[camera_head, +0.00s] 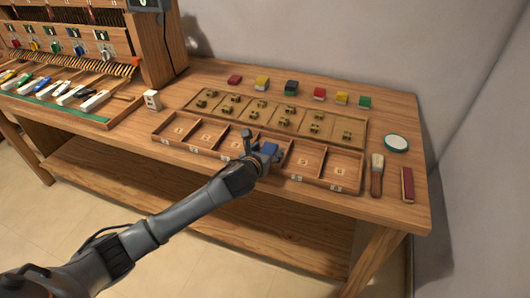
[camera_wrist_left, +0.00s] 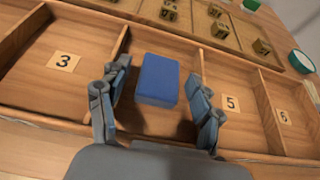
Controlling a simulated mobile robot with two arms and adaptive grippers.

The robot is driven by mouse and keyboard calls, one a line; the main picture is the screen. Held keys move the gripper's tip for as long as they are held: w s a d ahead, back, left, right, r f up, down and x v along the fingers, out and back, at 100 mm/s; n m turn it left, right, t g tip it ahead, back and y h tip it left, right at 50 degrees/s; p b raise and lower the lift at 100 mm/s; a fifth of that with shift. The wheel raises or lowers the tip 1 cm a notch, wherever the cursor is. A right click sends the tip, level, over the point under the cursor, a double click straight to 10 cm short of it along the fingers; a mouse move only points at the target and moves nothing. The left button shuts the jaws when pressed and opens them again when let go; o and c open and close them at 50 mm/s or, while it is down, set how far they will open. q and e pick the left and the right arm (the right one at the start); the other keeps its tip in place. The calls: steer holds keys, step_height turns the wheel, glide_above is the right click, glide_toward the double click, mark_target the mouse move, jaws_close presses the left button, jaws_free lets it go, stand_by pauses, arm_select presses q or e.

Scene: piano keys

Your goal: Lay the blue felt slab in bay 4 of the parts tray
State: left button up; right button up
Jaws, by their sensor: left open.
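The blue felt slab (camera_head: 269,149) is in the parts tray (camera_head: 325,184). In the left wrist view the blue slab (camera_wrist_left: 157,80) lies in the bay between those marked 3 and 5, which is bay 4; its number is hidden. My left gripper (camera_wrist_left: 160,103) is open, with one finger on each side of the slab and visible space between fingers and slab. In the head view my left gripper (camera_head: 258,148) reaches over the tray's front wall. Its palm and fingers cover part of the bay. My right gripper is out of view.
Behind the parts tray is a shallow tray (camera_head: 340,115) of small brass pieces. Several coloured blocks (camera_head: 291,88) stand behind that. A round dish (camera_head: 396,143), a brush (camera_head: 376,170) and a red bar (camera_head: 407,185) lie at right. Piano keys (camera_head: 70,95) are at left.

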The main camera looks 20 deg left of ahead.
arm_select(q)
steer(key=v, duration=1.2)
steer(key=shift+p, duration=0.45)
